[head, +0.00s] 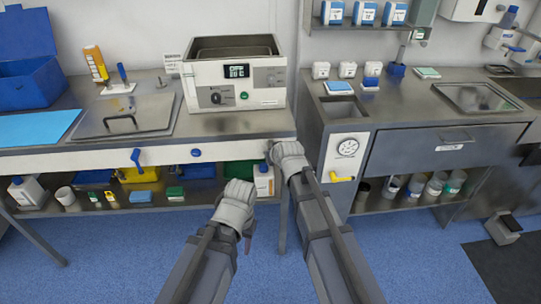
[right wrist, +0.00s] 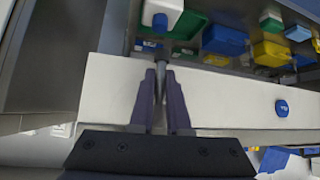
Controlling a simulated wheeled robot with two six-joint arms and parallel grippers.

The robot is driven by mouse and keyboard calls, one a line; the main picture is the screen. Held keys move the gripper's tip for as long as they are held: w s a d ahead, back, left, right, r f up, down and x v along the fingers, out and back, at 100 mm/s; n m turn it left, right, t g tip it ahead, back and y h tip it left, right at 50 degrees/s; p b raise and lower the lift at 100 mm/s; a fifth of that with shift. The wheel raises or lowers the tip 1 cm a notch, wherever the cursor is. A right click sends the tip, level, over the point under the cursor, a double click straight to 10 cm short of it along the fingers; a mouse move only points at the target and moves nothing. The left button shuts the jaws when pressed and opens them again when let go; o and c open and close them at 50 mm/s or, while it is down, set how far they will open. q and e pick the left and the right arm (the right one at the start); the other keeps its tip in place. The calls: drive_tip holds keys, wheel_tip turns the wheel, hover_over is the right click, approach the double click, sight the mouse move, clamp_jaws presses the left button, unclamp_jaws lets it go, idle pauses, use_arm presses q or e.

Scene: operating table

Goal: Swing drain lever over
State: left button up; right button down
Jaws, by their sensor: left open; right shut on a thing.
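A slim grey metal lever (right wrist: 160,84) is at the end of the bench's white front panel (right wrist: 105,90). My right gripper (right wrist: 164,72) is shut on it, one dark finger on each side. In the head view my right gripper (head: 272,148) is at the panel's right end, below the steel bath (head: 236,75), and hides most of the lever. My left gripper (head: 240,186) is open and empty, lower and to the left, in front of the shelf. A blue lever (head: 137,158) and a blue knob (head: 196,152) are on the same panel.
A yellow lever (head: 341,178) hangs below a dial (head: 347,147) on the right cabinet. The blue floor (head: 120,250) in front is clear.

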idle(0.5)
drive_tip(key=c, duration=0.9)
unclamp_jaws()
drive_tip(key=shift+r, duration=0.1)
drive_tip(key=p+v, duration=0.5)
drive_tip(key=v, duration=0.2)
drive_tip(key=shift+s+r, duration=0.2)
drive_tip(key=shift+s, duration=0.1)
